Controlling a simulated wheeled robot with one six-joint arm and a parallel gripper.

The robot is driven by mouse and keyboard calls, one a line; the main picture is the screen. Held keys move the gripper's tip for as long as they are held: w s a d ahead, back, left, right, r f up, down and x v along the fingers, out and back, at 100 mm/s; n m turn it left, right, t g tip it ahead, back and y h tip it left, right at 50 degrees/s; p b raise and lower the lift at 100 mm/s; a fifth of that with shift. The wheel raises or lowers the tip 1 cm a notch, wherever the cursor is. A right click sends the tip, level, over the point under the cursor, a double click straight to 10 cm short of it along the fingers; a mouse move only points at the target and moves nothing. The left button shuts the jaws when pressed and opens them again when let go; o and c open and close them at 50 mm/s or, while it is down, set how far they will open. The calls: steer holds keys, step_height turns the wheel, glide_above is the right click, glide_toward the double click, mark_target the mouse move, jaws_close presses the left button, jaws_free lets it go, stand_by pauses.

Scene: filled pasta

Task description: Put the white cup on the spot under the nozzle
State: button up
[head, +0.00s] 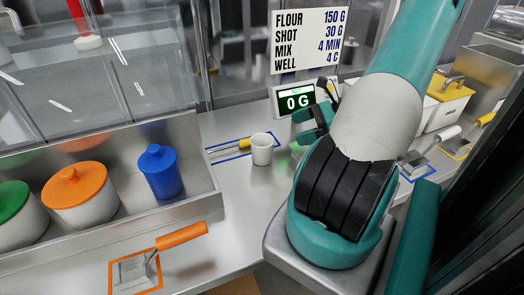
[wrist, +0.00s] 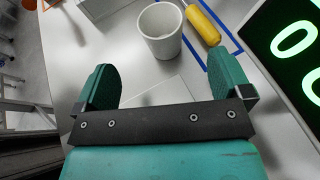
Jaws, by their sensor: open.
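The white cup (head: 261,149) stands upright on the metal counter, left of my gripper (head: 316,122) in the head view. In the wrist view the cup (wrist: 158,40) is ahead of my gripper (wrist: 163,72), roughly in line with the gap between the fingers. The fingers are wide apart, with nothing between them, and do not touch the cup. The cup looks empty. I cannot make out a nozzle or the spot under it; my arm hides part of the counter in the head view.
A display reading 0 G (head: 294,101) stands close to my gripper. A yellow-handled tool (wrist: 203,22) lies beside the cup in a blue outline. A blue lidded canister (head: 160,172) and an orange-handled scoop (head: 181,236) are to the left. Yellow-lidded containers (head: 450,89) are at right.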

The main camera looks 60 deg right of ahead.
mark_target(262, 140)
steer(key=p+x, duration=0.3)
steer(key=x, duration=0.9)
steer(key=shift+s+f, duration=0.1)
steer(key=shift+f, duration=0.05)
steer(key=c, duration=1.1)
steer(key=shift+o, duration=0.2)
